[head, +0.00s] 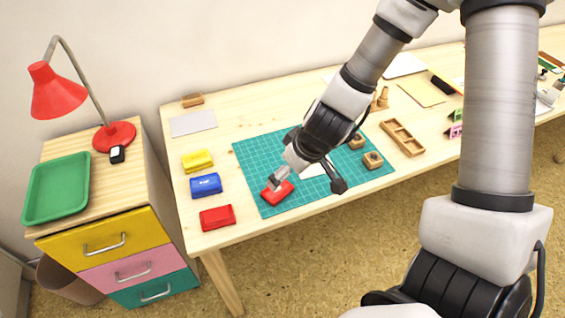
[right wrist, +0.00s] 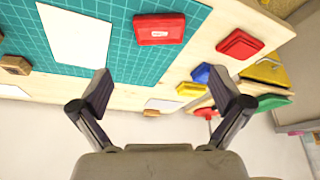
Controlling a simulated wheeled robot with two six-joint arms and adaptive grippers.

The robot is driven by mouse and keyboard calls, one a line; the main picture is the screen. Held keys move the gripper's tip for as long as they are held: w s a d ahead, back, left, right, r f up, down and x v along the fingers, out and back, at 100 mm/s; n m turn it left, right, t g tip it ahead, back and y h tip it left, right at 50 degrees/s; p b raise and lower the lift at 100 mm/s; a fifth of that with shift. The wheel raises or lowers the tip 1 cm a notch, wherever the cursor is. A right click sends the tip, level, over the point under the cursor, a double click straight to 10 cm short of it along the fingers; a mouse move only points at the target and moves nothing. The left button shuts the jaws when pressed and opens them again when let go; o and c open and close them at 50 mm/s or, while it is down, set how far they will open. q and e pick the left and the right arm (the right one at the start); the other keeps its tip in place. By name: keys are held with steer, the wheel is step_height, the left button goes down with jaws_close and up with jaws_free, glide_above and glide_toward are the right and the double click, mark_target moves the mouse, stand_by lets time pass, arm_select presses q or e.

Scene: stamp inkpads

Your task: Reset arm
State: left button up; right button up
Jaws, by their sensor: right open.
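My right gripper (head: 306,184) hangs over the green cutting mat (head: 251,156) in the head view, its arm coming in from the right. In the right wrist view the gripper (right wrist: 164,88) is open, with nothing between its fingers. A red inkpad (head: 277,196) lies on the mat by one finger in the head view, partly covered. The same inkpad (right wrist: 159,29) shows apart from the fingers in the wrist view. White paper (head: 312,170) on the mat is partly hidden by the gripper. My left gripper is not in view.
Yellow (head: 197,161), blue (head: 205,186) and red (head: 217,218) pads stand left of the mat. A red lamp (head: 57,92) and green tray (head: 57,188) stand on the drawer cabinet (head: 106,238).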

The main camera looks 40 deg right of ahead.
steer(key=shift+p+v, duration=0.3)
steer(key=shift+v, duration=0.8)
steer(key=s+a+f+g, duration=0.2)
steer(key=s+f, duration=0.6)
steer(key=f, duration=0.4)
steer(key=s+a+f+g, duration=0.2)
steer(key=s+f, duration=0.6)
steer(key=f, duration=0.4)
steer(key=shift+a+m+g+h, duration=0.3)
steer(key=shift+a+g+h, duration=0.05)
steer(key=shift+g+h, duration=0.05)
steer(key=shift+w+f+m, duration=0.1)
steer(key=shift+w+m, duration=0.1)
steer(key=shift+m, duration=0.6)
steer(key=shift+c, duration=0.4)
